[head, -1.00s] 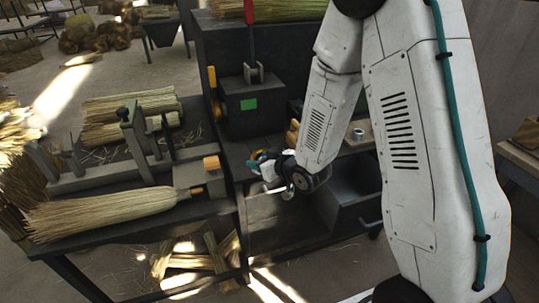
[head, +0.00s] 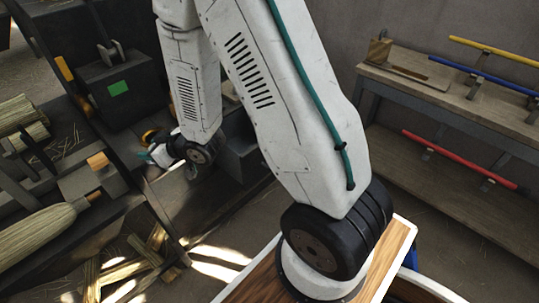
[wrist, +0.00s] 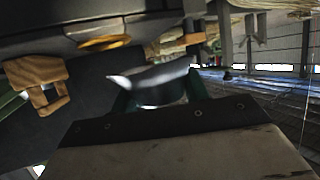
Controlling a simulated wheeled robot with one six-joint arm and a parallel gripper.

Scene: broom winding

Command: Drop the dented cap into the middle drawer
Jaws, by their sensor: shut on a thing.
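My gripper (head: 160,152) is at the end of the lowered arm, beside the dark workbench, and only partly shows in the head view. In the wrist view its two teal fingers (wrist: 160,92) are shut on a pale, silvery curved piece, which looks like the dented cap (wrist: 150,78). The cap is blurred, so its dent is not clear. A dark grey drawer or bin front (head: 240,160) shows just right of the gripper, partly hidden by my arm. I cannot tell which drawer it is, and its inside is hidden.
Brooms and a wooden clamp (head: 97,160) are at the left. A bench with coloured handles (head: 490,80) is at the right.

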